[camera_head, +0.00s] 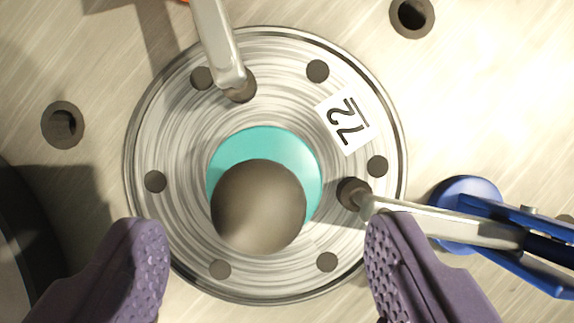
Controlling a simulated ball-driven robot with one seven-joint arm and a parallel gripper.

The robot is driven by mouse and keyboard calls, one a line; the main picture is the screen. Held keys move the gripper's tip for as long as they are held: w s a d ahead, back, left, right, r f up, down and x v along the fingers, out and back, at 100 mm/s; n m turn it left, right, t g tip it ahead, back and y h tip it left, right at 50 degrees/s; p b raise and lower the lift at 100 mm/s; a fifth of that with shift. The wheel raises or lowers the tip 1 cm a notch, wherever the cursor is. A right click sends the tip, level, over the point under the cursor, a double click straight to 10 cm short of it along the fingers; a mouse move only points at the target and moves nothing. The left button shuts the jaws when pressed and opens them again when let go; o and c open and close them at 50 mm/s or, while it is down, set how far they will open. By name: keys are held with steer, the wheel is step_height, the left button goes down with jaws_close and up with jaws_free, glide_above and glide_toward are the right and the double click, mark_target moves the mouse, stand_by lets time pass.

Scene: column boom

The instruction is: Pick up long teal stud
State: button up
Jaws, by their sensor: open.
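The teal stud (263,143) is at the middle of a round brushed-metal flange (163,123), seen nearly end-on. A smooth grey-brown round shape (257,208) covers much of it and looks like its near end; I cannot tell its length from here. My gripper (265,238) is open, with one purple textured finger at lower left and the other at lower right. The fingers are apart on either side of the stud's near end, with clear gaps, and nothing is between them but the view of the stud and flange.
A metal clamp arm (217,45) reaches onto the flange from the top. A blue-handled clamp (470,205) reaches in from the right, its arm close to the right finger. A tag marked 72 (347,120) lies on the flange. The metal plate (480,100) has holes. A dark round object (22,240) is at left.

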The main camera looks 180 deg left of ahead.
mark_target(260, 193)
steer(key=b+x, duration=0.1)
steer(key=x, duration=0.4)
steer(key=shift+w+b, duration=0.2)
steer(key=shift+b, duration=0.2)
steer(key=shift+a+r, duration=0.1)
steer(key=shift+c, duration=0.4)
steer(key=c, duration=0.8)
step_height(260, 193, up, 18)
steer(key=p, duration=0.5)
steer(key=shift+c, duration=0.2)
